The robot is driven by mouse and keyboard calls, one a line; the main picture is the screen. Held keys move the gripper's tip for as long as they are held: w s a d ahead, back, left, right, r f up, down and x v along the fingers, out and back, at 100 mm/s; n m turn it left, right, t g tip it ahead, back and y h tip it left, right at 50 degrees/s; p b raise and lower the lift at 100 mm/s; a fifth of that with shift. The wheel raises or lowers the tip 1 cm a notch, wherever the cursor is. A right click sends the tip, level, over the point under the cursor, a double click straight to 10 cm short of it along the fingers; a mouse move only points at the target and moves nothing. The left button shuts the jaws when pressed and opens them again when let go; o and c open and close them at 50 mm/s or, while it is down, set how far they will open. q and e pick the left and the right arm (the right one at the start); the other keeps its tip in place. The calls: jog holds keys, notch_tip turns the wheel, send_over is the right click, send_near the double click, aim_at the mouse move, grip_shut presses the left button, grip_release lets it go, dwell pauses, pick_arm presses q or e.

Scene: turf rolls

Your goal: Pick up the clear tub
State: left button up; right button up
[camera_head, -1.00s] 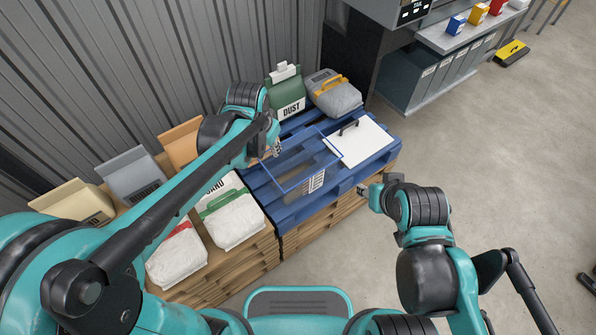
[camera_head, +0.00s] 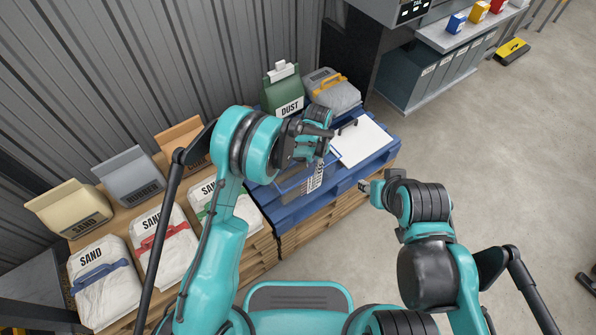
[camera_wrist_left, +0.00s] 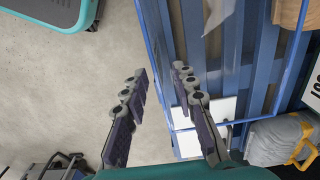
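The clear tub (camera_head: 315,178), see-through with a blue rim and a white label on its front, sits on the blue pallet (camera_head: 290,213). My left arm and gripper hide much of it in the head view. My left gripper (camera_head: 320,140) is over the tub's right part. In the left wrist view my left gripper (camera_wrist_left: 159,73) is open and empty, and the tub's blue rim (camera_wrist_left: 152,42) runs between its two fingers in the picture. I cannot tell how deep the fingers reach. My right gripper (camera_head: 368,188) is right of the pallet; its fingers are too small to read.
A white clipboard (camera_head: 362,142) lies right of the tub. A green DUST bag (camera_head: 284,92) and a grey bag with a yellow handle (camera_head: 336,95) stand behind. Several sand and rubber bags (camera_head: 130,172) fill the wooden pallets at left.

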aim_at(312, 174)
pick_arm(q)
jog(key=f+b, duration=0.1)
jog(key=f, duration=0.1)
jog(key=f+b, duration=0.1)
jog(key=f, duration=0.1)
jog(key=shift+s+a+f, duration=0.15)
jog(key=shift+s+f, duration=0.05)
jog(key=shift+f, duration=0.15)
jog(key=shift+r, duration=0.1)
grip_shut()
jog(key=shift+r, duration=0.1)
